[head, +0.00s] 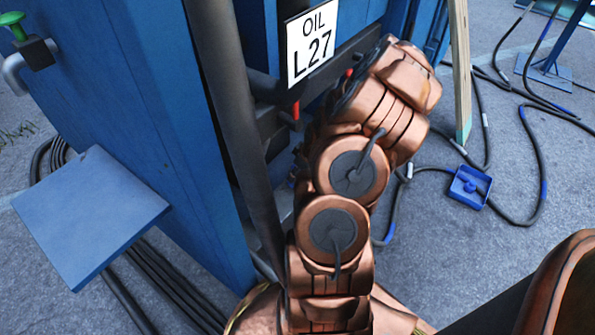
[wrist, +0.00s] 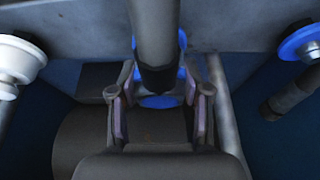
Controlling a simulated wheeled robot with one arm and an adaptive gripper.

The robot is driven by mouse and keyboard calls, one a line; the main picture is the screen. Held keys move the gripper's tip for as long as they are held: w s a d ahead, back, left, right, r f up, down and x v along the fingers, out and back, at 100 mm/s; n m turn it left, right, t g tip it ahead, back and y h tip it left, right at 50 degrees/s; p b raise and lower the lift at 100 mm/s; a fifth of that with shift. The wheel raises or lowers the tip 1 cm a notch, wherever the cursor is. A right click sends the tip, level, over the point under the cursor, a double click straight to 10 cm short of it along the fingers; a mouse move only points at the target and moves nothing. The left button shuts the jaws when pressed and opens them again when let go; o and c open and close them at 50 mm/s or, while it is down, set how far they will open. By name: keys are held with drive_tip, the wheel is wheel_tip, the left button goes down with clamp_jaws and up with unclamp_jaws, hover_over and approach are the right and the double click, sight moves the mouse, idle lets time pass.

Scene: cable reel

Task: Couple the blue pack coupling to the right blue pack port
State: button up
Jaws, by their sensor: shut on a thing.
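In the wrist view the two fingers of my gripper (wrist: 161,92) stand either side of a blue coupling (wrist: 158,102), and my gripper is shut on it. A thick dark hose or pipe (wrist: 155,35) comes down from the top in front of the coupling and hides its middle. A bit of blue ring shows behind the hose. A blue ring with a pale centre (wrist: 298,40), like a port, is on the right edge; I cannot tell whether it is the right blue pack port. In the head view my arm hides the gripper and coupling.
A white round fitting (wrist: 18,60) is at the wrist view's left, and a dark cylinder (wrist: 290,95) at its right. In the head view are a blue cabinet (head: 130,90), an OIL L27 sign (head: 312,45), a blue plate (head: 90,215), and floor cables near a blue box (head: 469,188).

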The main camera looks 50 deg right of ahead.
drive_tip(key=shift+f, duration=0.4)
drive_tip(key=o, duration=1.4)
drive_tip(key=shift+c, duration=0.2)
